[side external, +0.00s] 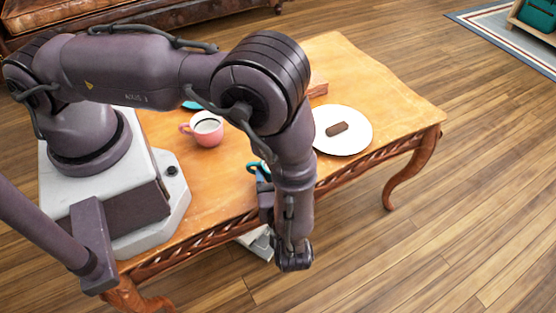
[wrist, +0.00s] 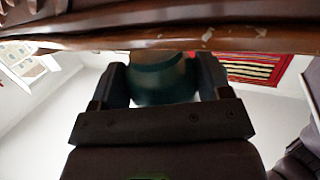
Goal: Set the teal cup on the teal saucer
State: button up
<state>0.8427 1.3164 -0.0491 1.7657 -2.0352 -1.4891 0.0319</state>
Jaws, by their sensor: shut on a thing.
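The teal cup (wrist: 160,82) sits between the two fingers of my gripper (wrist: 161,75) in the wrist view, and the fingers are shut on it. My gripper is also mostly hidden there. A teal piece, likely the teal saucer (side external: 191,104), shows at the back behind the pink cup. Most of it is hidden by my arm.
A pink cup (side external: 205,129) stands on the wooden table (side external: 390,95) left of my forearm. A white plate (side external: 356,143) with a brown bar (side external: 337,128) lies to the right. A reddish-brown block (side external: 318,86) is at the back. The table's right end is clear.

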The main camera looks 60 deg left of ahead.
jog(key=x, duration=0.4)
jog(key=shift+a+f, duration=0.1)
jog(key=shift+a, duration=0.05)
jog(key=shift+f, duration=0.15)
jog(key=shift+f, duration=0.2)
jog(key=o, duration=1)
